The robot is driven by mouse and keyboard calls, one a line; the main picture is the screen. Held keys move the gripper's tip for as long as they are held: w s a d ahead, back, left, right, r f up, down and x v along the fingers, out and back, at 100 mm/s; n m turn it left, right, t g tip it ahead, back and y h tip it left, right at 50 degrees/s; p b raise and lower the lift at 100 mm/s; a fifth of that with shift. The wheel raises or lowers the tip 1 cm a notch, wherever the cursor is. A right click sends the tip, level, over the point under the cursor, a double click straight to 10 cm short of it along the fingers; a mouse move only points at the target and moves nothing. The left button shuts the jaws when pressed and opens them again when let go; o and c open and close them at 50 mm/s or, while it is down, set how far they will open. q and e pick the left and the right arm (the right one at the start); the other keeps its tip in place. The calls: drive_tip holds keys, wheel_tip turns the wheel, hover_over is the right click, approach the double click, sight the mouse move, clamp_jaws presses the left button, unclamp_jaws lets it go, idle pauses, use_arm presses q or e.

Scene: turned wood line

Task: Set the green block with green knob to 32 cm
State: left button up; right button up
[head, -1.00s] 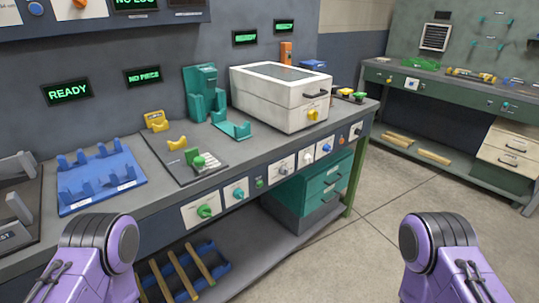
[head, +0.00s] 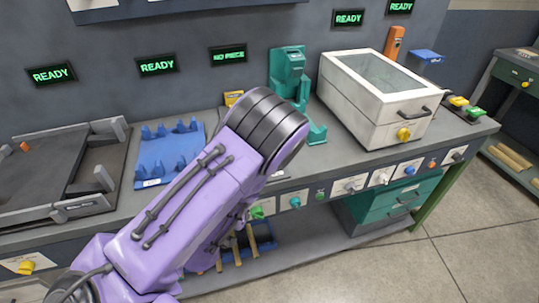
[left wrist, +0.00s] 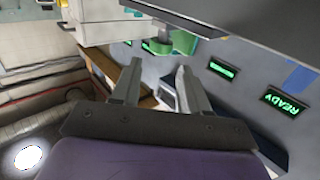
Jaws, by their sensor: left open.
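The green block with green knob is hidden behind my left arm in the head view. In the left wrist view a green piece (left wrist: 185,42) shows beyond the fingers, by the edge of a grey plate; it may be the block, but I cannot tell for sure. No scale reading is legible. My left gripper (left wrist: 156,78) is open and empty, its two fingers apart, short of the green piece. In the head view the gripper itself is hidden behind my purple arm. My right gripper is in neither view.
A blue rack (head: 160,150) and a dark tray fixture (head: 40,175) lie left of my arm. A teal stand (head: 288,70) and a white lidded box (head: 372,105) stand right. Knobs, including a green one (head: 257,212), line the bench front. Wall displays (head: 157,65) hang behind.

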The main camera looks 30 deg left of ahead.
use_arm(q)
drive_tip(key=w+b, duration=0.1)
drive_tip(key=w, duration=0.1)
drive_tip(key=w+b, duration=0.2)
drive_tip(key=w, duration=0.1)
drive_tip(key=w+b, duration=0.1)
drive_tip(key=w, duration=0.1)
drive_tip(key=shift+w+a, duration=0.4)
drive_tip(key=shift+w, duration=0.35)
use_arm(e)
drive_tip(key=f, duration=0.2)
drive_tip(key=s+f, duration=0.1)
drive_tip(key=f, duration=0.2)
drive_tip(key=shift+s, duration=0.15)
